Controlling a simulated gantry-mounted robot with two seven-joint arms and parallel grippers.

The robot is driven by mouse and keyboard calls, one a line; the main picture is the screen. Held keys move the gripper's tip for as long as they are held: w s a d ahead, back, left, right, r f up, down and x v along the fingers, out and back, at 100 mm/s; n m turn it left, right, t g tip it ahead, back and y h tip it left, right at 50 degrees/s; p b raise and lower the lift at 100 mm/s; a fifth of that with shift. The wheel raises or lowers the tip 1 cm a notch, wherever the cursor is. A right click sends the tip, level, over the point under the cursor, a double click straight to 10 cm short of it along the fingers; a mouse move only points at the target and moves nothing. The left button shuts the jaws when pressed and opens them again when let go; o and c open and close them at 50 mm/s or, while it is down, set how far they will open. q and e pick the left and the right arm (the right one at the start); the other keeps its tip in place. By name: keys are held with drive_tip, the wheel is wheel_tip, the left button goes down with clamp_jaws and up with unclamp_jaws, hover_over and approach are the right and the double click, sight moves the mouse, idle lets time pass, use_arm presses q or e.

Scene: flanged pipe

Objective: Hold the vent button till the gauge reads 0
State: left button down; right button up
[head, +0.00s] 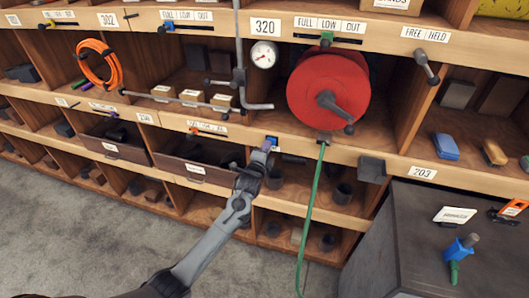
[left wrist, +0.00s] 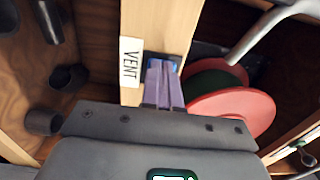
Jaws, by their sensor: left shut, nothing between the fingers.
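The round white gauge (head: 263,54) is on the upper shelf edge, below the 320 plate; its reading is too small to tell. The blue vent button (head: 272,141) is on the shelf edge below it, partly hidden by my left gripper (head: 266,146). In the left wrist view the button (left wrist: 160,59) sits in a dark mount beside the VENT label (left wrist: 129,62). The shut purple fingertips (left wrist: 163,84) are right in front of it and overlap it; whether they press it I cannot tell. My right gripper is not in view.
A red hose reel (head: 310,88) with a crank is above and right of the gripper. A green hose (head: 310,215) hangs just right of the arm. A grey bent pipe (head: 239,55) runs down left of the gauge. A dark cabinet (head: 400,245) stands at right.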

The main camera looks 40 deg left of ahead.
use_arm(q)
drive_tip(key=shift+f, duration=0.4)
idle(0.5)
drive_tip(key=p+v, duration=0.4)
drive_tip(key=v, duration=1)
drive_tip(key=shift+r, duration=0.4)
